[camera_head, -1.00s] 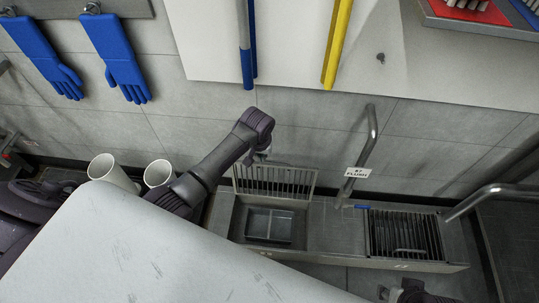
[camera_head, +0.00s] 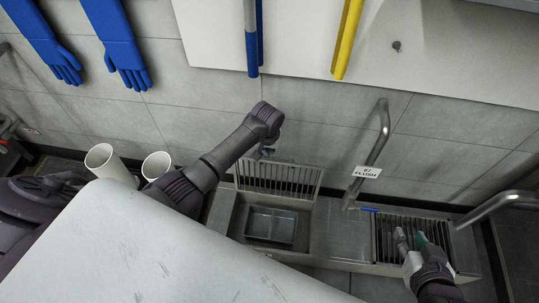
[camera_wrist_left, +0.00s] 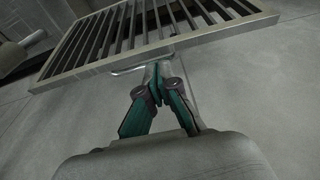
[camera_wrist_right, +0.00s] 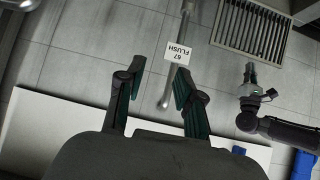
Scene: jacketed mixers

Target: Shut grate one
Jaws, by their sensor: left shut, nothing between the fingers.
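The raised grate (camera_head: 278,180) stands upright at the back of an open sump (camera_head: 270,226). I take it for grate one, as its number is not legible. In the left wrist view the grate (camera_wrist_left: 150,38) has a wire handle (camera_wrist_left: 125,71) on its near edge. My left gripper (camera_head: 263,153) is shut and empty, its tips (camera_wrist_left: 160,68) at or very near that handle; contact is unclear. In the right wrist view the left gripper also shows (camera_wrist_right: 250,75) by the grate (camera_wrist_right: 250,30). My right gripper (camera_head: 411,238) is open and empty (camera_wrist_right: 152,85) above the second, flat-lying grate (camera_head: 388,236).
A bent pipe (camera_head: 375,150) with a "67 FLUSH" tag (camera_head: 367,172) rises between the grates. Another pipe (camera_head: 495,203) stands at right. White cups (camera_head: 156,165), blue gloves (camera_head: 125,55) and a yellow pole (camera_head: 346,40) are at left and above. A pale surface (camera_head: 150,250) covers the foreground.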

